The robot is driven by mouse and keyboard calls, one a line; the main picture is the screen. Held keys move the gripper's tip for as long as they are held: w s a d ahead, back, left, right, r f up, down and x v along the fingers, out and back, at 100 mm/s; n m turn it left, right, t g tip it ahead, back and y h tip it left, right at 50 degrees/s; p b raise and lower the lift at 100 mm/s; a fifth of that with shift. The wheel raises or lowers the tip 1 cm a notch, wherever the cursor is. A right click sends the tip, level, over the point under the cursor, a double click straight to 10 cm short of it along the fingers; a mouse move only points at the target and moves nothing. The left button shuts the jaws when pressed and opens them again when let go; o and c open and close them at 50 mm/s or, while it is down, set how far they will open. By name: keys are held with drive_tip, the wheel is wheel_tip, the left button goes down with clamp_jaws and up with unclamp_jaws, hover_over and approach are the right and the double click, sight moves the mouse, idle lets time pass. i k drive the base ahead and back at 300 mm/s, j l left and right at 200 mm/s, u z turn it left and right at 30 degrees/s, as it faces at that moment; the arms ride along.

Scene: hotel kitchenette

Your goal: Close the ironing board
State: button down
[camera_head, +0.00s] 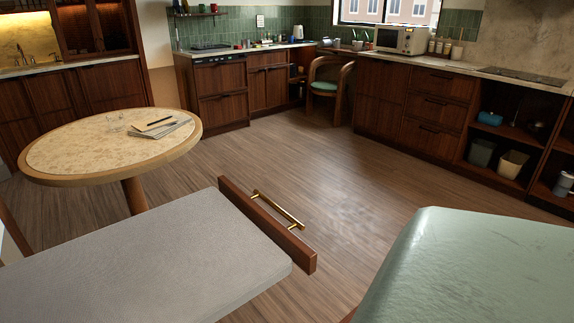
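The ironing board (150,255) is in the lower left of the head view. It has a flat, grey, fabric-covered top that sticks out from the left and bottom edges of the picture. A dark wooden front panel (240,213) stands across its far right end. A brass bar handle (278,209) is fixed to the outer face of that panel. The board's other end is cut off by the picture edge, so its support is hidden. My gripper is not in view, and nothing visible touches the board or handle.
A round table (60,155) with papers and glasses stands left, just beyond the board. A green padded surface (480,265) fills the lower right. Bare wooden floor (330,150) lies beyond the handle. Cabinets (437,100) and a green-seated chair (325,86) line the back.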

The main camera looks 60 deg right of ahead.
sight(199, 257)
drive_tip(key=k+l, duration=0.1)
drive_tip(key=l, duration=0.6)
drive_tip(key=k+l, duration=0.1)
drive_tip(key=l, duration=0.55)
drive_tip(key=k+l, duration=0.1)
drive_tip(key=l, duration=0.6)
drive_tip(key=k+l+z, duration=0.2)
drive_tip(key=z, duration=0.3)
drive_tip(key=k+l+z, duration=0.35)
drive_tip(key=z, duration=0.15)
